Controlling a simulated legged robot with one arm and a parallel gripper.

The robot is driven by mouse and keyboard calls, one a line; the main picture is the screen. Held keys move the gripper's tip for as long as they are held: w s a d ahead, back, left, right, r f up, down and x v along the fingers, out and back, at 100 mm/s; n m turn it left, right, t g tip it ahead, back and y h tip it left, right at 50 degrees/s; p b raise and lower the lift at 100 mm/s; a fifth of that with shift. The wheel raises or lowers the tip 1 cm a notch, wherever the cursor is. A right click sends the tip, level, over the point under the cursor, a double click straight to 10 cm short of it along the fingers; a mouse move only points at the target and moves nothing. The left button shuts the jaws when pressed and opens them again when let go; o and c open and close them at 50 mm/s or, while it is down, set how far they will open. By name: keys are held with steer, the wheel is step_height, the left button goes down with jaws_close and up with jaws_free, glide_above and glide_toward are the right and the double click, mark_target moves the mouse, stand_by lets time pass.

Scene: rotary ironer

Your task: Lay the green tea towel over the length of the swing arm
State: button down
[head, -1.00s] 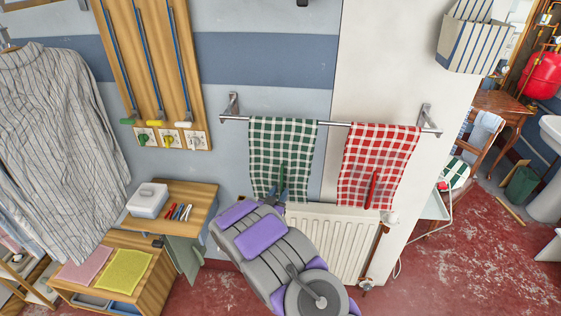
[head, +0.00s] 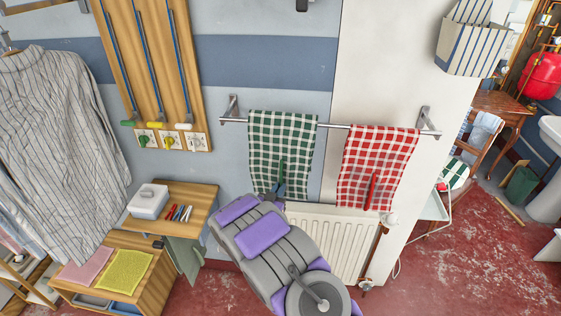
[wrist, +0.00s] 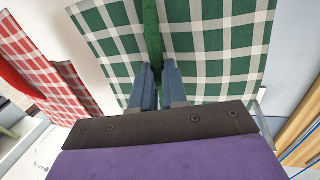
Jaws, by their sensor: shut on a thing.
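The green-and-white checked tea towel (head: 267,150) hangs at the left end of the chrome wall rail (head: 332,126), its top edge slightly above the bar. My gripper (head: 279,189) is at the lower front of this towel. In the wrist view my gripper (wrist: 159,72) is shut on the green strip (wrist: 152,35) that stands out from the green towel (wrist: 212,45). Three blue rods (head: 150,60) with green, yellow and white tips hang down the wooden board (head: 180,40) at upper left. I cannot tell which is the swing arm.
A red checked towel (head: 375,165) hangs on the rail just right of the green one. A white radiator (head: 330,235) is below. At left are a small wooden shelf (head: 195,200) with a white box (head: 149,201) and a hanging striped shirt (head: 50,140).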

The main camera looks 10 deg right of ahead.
mark_target(283, 150)
steer(key=shift+r+p, duration=3.2)
steer(key=shift+r, duration=4.2)
step_height(283, 150, up, 20)
steer(key=p, duration=1.1)
steer(key=shift+f+p, duration=0.25)
steer(key=shift+p, duration=0.1)
steer(key=s+d+v, duration=0.1)
steer(key=v, duration=0.7)
steer(key=shift+d+f+b, duration=0.15)
steer(key=shift+d+b, duration=0.1)
steer(key=shift+b, duration=0.15)
steer(key=shift+w+f, duration=0.1)
steer(key=s+d+f+n+t+y+b, duration=0.2)
steer(key=f+b, duration=0.8)
steer(key=b, duration=0.5)
steer(key=shift+s+d+f+n+y, duration=0.2)
steer(key=shift+s+n+y, duration=0.3)
steer(key=shift+s+y, duration=0.5)
